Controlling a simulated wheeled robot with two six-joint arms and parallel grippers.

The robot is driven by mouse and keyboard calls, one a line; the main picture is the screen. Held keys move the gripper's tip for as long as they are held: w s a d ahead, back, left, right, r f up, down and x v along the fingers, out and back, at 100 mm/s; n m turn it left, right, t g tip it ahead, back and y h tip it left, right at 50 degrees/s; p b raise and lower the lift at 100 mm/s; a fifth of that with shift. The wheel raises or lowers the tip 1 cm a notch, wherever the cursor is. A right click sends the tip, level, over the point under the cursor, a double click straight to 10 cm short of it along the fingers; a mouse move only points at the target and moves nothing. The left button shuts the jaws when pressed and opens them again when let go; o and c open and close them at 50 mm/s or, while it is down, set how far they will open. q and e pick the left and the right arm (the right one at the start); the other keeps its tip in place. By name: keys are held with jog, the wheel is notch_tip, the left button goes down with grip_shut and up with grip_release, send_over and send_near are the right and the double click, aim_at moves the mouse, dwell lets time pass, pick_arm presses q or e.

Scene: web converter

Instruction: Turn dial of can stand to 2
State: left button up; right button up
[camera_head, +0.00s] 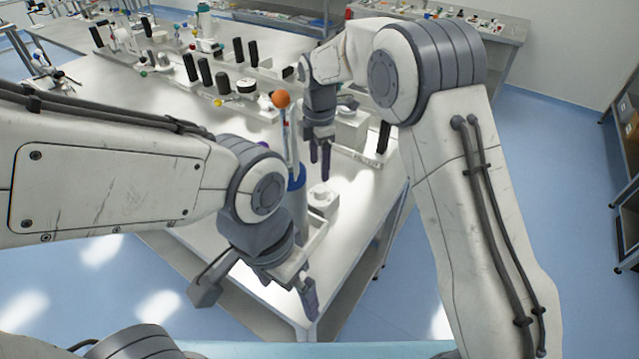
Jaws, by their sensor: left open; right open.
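A blue-grey can (298,208) with a darker blue top stands near the table's front corner, partly hidden by my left arm. Beside it on the right is a low white block with a round knob on top (322,196), which looks like the dial of the can stand. Its markings are too small to read. My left gripper (298,296) is open and empty, lower in the picture, in front of the can at the table's front corner. My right gripper (320,170) is open, pointing down above and behind the white knob, apart from it in the picture.
The white table (365,210) has bare room right of the knob. A thin upright rod with an orange ball (281,99) rises behind the can. Several black-handled devices (205,72) stand farther back. A white block (351,128) is behind my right gripper.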

aim_at(320, 189)
notch_tip(320, 189, down, 8)
jog(key=shift+r+p, duration=0.1)
jog(key=shift+p, duration=0.7)
grip_shut()
